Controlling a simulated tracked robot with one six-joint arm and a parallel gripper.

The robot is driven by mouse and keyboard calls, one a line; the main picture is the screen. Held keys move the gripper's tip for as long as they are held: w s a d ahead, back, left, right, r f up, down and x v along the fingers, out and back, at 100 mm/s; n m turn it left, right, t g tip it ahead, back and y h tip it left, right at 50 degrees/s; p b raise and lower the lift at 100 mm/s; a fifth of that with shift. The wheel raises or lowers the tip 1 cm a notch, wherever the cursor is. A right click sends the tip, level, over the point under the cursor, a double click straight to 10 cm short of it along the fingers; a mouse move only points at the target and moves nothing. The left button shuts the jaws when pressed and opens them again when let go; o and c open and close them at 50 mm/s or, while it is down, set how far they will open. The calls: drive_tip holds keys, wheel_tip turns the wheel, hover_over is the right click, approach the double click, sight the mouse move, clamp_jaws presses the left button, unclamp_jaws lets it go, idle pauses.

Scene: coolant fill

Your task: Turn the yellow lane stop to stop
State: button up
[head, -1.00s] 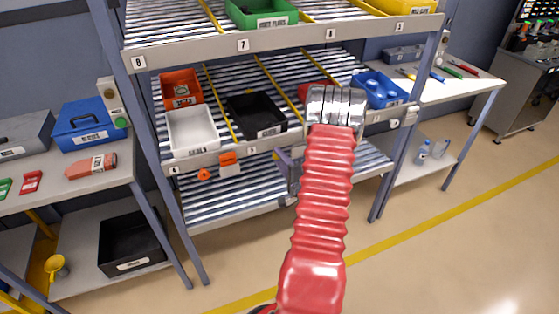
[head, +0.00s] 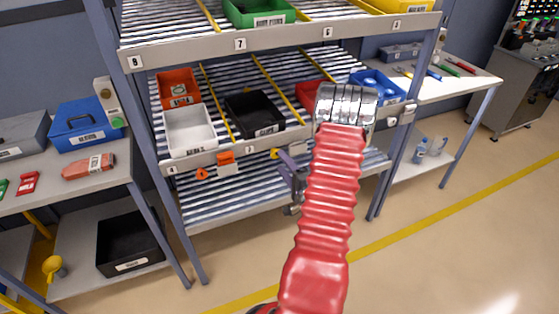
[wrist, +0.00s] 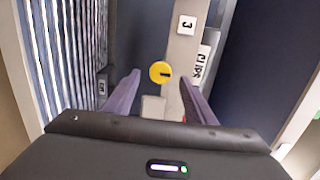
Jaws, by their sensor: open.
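The yellow lane stop (wrist: 160,72) is a small round knob with a dark mark pointing right in the wrist view. It sits beside the pale shelf rail. In the head view the yellow lane stop (head: 274,153) is a small yellow spot on the front rail of the middle shelf. My gripper (wrist: 160,77) is open, its two purple fingers spread either side of the knob in the picture. I see nothing between the fingers touching it; the depth gap is unclear. In the head view my gripper (head: 288,165) is just right of the knob, partly hidden by my arm.
An orange lane stop (head: 226,159) and another orange piece (head: 202,173) are on the same rail to the left. A white bin (head: 190,130) and a black bin (head: 254,114) stand on the shelf above. The floor in front is clear.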

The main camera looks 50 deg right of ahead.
drive_tip(key=v, duration=0.9)
drive_tip(key=shift+s, duration=0.3)
drive_tip(key=shift+a+f, duration=0.1)
drive_tip(key=s+f+n+g+y, duration=0.3)
drive_tip(key=s+f+n+g, duration=0.45)
drive_tip(key=f+g, duration=0.5)
drive_tip(key=w+a+r+n+y, duration=0.1)
drive_tip(key=a+r+n, duration=0.4)
drive_tip(key=a+r, duration=0.7)
drive_tip(key=w+a+r+n+t+y, duration=0.1)
drive_tip(key=a+r+n, duration=0.4)
drive_tip(key=a+r, duration=0.7)
drive_tip(key=w+a+r+n+t+y, duration=0.1)
drive_tip(key=w+a+r+n, duration=0.3)
drive_tip(key=a+r, duration=0.8)
drive_tip(key=shift+w+a+n+y, duration=0.35)
drive_tip(key=shift+a+n+y, duration=0.55)
drive_tip(key=shift+a, duration=3.2)
